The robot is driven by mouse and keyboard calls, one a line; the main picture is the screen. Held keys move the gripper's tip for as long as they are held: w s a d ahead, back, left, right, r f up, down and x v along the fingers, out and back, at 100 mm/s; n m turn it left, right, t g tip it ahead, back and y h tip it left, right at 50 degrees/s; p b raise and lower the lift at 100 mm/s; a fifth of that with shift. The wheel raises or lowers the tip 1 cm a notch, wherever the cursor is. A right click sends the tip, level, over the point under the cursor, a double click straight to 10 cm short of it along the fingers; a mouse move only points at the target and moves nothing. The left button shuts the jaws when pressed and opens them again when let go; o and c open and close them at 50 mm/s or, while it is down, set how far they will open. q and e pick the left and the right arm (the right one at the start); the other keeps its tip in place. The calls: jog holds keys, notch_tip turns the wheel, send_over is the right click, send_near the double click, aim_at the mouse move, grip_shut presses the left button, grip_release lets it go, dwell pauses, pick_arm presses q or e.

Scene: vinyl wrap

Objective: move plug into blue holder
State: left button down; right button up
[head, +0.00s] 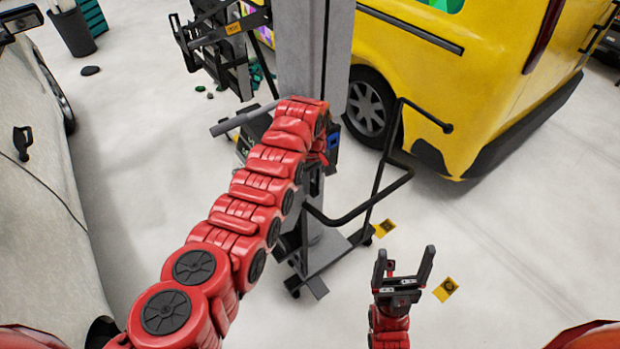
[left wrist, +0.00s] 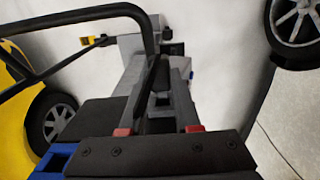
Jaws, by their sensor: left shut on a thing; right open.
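My left gripper (left wrist: 164,84) is shut on a dark, narrow thing (left wrist: 158,76), which seems to be the plug, in the left wrist view. Its shape is mostly hidden between the fingers. In the head view my left arm reaches the grey cart and hides its own gripper fingers. A small blue patch (left wrist: 191,74) shows just beyond the fingers in the left wrist view. It may be the blue holder, but I cannot tell. My right gripper (head: 404,258) is open and empty, low and right of centre in the head view, with its fingers pointing up.
A grey column stand (head: 313,60) on a wheeled base has a black tubular handle (head: 377,190) at its right. A yellow van (head: 470,80) stands behind. A white car (head: 35,220) is at the left, with a thin cable on its side. Open floor lies at the right.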

pick_arm(q)
jog(key=shift+s+d+r+p, duration=0.1)
jog(key=shift+s+d+p, duration=0.35)
jog(key=shift+p, duration=0.45)
jog(key=shift+s+d+p, duration=0.35)
jog(key=shift+s+d, duration=0.1)
jog(key=shift+s, duration=0.25)
jog(key=shift+s+d+p, duration=0.4)
jog(key=shift+s, duration=0.25)
jog(key=shift+s+d+p, duration=0.35)
jog(key=shift+s+d, duration=0.1)
jog(key=shift+s, duration=0.25)
